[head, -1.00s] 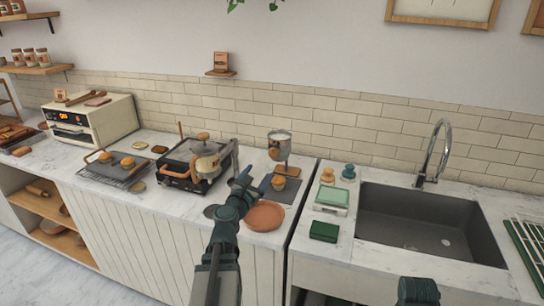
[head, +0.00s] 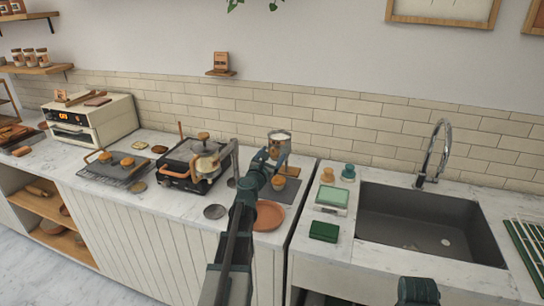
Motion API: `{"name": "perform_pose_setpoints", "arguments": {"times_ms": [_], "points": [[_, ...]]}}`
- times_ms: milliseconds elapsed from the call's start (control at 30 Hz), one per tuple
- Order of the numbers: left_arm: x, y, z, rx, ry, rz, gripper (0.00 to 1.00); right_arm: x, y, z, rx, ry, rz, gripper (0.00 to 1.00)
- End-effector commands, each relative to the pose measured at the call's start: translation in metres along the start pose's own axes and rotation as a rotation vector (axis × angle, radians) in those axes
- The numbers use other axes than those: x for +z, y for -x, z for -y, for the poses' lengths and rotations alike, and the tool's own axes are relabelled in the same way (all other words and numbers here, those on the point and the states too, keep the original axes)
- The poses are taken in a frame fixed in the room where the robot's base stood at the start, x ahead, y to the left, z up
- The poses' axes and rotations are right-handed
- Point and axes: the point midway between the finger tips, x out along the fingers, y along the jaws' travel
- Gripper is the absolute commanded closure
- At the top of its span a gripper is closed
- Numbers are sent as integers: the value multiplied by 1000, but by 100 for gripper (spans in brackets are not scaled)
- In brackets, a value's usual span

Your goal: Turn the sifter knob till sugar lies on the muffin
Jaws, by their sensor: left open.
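The sifter (head: 279,138) is a metal cup on a wooden stand at the back of the counter, left of the sink. The muffin (head: 279,183) sits low in front of the stand, on a dark mat (head: 290,192). My left gripper (head: 281,162) is open, just in front of the sifter and above the muffin. It covers the lower part of the cup and much of the stand. I cannot make out the knob, any contact with it, or sugar on the muffin. Only a dark piece of my right arm shows at the bottom right; its gripper is not visible.
A terracotta plate (head: 268,217) lies in front of the mat, partly behind my left arm. The scale (head: 332,197), green box (head: 324,231) and sink (head: 430,225) are to the right.

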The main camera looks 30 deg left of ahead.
Motion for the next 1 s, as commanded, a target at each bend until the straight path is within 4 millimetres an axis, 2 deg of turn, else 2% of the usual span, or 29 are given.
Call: {"name": "perform_pose_setpoints", "arguments": {"times_ms": [100, 533, 767, 1000], "points": [[0, 0, 0, 0, 0, 0, 21, 0, 0, 0, 0, 0, 0, 50], [0, 1, 0, 0, 0, 0, 98, 0, 0, 0, 0, 0, 0, 50], [0, 1, 0, 0, -14, 0, 100, 0, 0, 0, 0, 0, 0, 50], [0, 1, 1, 0, -123, 0, 100, 0, 0, 0, 0, 0, 0, 50]]}}
